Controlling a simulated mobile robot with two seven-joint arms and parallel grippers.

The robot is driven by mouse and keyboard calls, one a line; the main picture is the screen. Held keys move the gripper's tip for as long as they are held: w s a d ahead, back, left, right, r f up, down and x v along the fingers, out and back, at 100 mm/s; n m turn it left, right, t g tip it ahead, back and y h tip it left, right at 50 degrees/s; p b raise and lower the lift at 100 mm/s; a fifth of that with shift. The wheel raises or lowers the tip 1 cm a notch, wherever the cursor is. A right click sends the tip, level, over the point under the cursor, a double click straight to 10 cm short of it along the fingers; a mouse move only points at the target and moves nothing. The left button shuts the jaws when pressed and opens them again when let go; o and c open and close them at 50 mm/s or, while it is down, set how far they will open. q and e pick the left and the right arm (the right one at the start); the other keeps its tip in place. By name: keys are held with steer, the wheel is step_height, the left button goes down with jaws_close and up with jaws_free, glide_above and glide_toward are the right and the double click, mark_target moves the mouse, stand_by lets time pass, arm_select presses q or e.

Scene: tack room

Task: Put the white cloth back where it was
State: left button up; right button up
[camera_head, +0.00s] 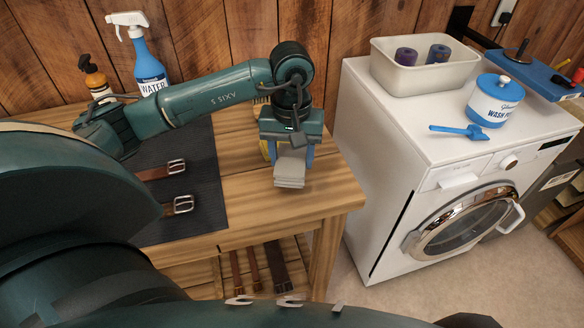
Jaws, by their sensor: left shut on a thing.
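The white cloth (290,171) looks like a small folded, layered pad. My left gripper (289,153) is shut on it, with one blue finger on each side. The cloth is at the right end of the wooden table (335,188), near its right edge. I cannot tell whether its underside touches the tabletop. My right gripper is not in view.
A dark mat (200,150) with buckled straps lies left of the cloth. A yellow item is mostly hidden behind my gripper. A spray bottle (148,62) and brown pump bottle (93,75) stand at the back left. A washing machine (400,140) stands to the right.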

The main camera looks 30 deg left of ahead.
mark_target(292, 159)
arm_select(q)
step_height(292, 159, down, 4)
steer(key=shift+r, duration=0.1)
steer(key=shift+f, duration=0.3)
steer(key=o, duration=1)
steer(key=shift+r, duration=0.15)
